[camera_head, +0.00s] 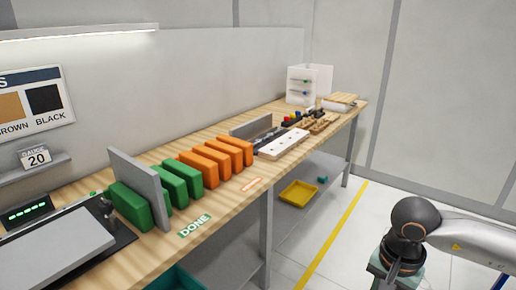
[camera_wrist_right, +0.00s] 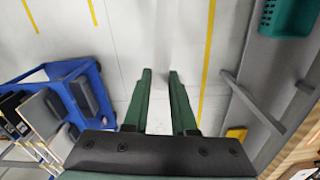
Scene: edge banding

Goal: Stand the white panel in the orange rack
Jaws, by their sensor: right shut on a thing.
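The orange rack (camera_head: 217,160) is a row of upright orange blocks with gaps between them, on the wooden bench in the head view. No panel shows in its gaps. My right arm comes in at the lower right of the head view, over the floor and away from the bench; its fingers are hidden there. In the right wrist view the right gripper (camera_wrist_right: 160,75) has two green fingers close together, with a pale white strip, seemingly the white panel (camera_wrist_right: 160,121), between them; its outline blends with the floor. My left gripper is not in view.
A green rack (camera_head: 178,185) holds an upright grey panel (camera_head: 139,187). A pale slab (camera_head: 57,243) lies at the bench's left. A white board with holes (camera_head: 283,143) lies beyond the racks. A blue cart (camera_wrist_right: 88,72) with panels stands left in the wrist view.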

